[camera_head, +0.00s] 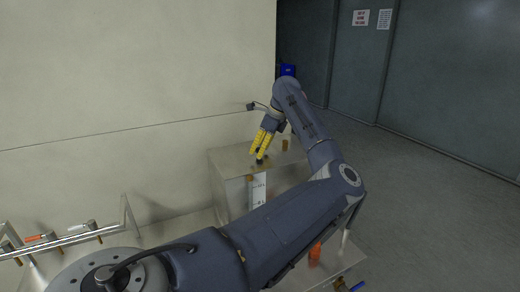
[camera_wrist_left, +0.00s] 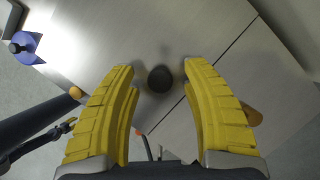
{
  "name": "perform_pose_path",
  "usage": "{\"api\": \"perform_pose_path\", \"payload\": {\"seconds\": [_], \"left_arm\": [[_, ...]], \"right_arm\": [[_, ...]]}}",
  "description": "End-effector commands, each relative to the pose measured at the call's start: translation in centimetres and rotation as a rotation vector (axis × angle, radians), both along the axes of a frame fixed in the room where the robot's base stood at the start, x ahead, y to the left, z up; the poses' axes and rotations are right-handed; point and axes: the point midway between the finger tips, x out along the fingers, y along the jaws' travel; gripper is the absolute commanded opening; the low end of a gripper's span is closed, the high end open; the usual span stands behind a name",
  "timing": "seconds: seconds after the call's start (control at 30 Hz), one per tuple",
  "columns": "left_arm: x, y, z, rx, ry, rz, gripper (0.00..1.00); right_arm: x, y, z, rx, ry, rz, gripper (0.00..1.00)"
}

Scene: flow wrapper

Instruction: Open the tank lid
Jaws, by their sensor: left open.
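The tank (camera_head: 232,165) is a metal box standing by the pale wall in the head view, with a level strip on its front. A dark round knob (camera_wrist_left: 160,79) sits on the flat metal lid (camera_wrist_left: 180,35) in the left wrist view. It shows small in the head view (camera_head: 260,161), under the fingers. My left gripper (camera_head: 261,152) points down over it. In the wrist view its yellow fingers (camera_wrist_left: 161,70) are open, one on each side of the knob, with gaps between. I cannot tell the remaining height. My right gripper is not in view.
A pipe rail with orange- and red-handled valves (camera_head: 80,236) is at the lower left. A dark seam (camera_wrist_left: 238,42) crosses the metal top. A blue item (camera_wrist_left: 25,45) lies at the upper left of the wrist view. Open floor (camera_head: 430,200) is on the right.

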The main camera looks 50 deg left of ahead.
Motion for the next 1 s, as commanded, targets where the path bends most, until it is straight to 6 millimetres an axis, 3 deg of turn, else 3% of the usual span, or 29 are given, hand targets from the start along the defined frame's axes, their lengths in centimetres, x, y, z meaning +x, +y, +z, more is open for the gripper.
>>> {"api": "perform_pose_path", "payload": {"seconds": [0.3,0.7,1.0], "left_arm": [[-0.01,0.02,-0.06,0.000,0.000,0.000,0.46],[0.00,0.01,-0.04,0.000,0.000,0.000,0.00],[-0.06,0.07,-0.04,0.001,0.001,0.001,0.00]], "right_arm": [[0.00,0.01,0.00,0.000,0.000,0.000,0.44],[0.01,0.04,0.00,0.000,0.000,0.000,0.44],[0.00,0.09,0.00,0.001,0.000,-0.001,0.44]]}}
